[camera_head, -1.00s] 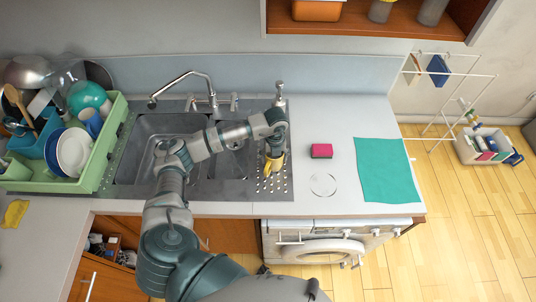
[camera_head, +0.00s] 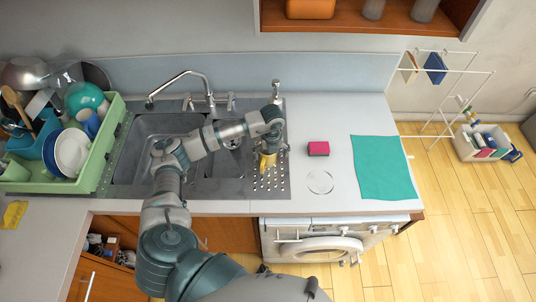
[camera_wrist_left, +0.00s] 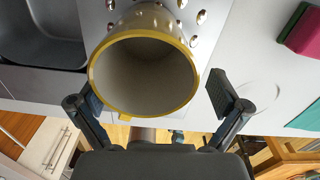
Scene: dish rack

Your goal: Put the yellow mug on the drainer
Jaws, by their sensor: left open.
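The yellow mug (camera_head: 266,163) is at the perforated metal drainer (camera_head: 268,184), right of the sink bowls. In the left wrist view the mug (camera_wrist_left: 145,65) has its pale inside facing the camera, with the drainer (camera_wrist_left: 175,12) behind it. I cannot tell whether its base touches the metal. My left gripper (camera_head: 268,148) is over the mug, pointing down. In the left wrist view its open fingers (camera_wrist_left: 157,97) are on either side of the mug. The right finger is apart from it; the left is close to the rim. My right gripper is not in view.
A green dish rack (camera_head: 100,150) full of dishes stands left of the sink. A pink sponge (camera_head: 318,149) and a teal cloth (camera_head: 382,168) lie on the counter to the right. The tap (camera_head: 208,88) rises behind the bowls. Counter between sponge and drainer is clear.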

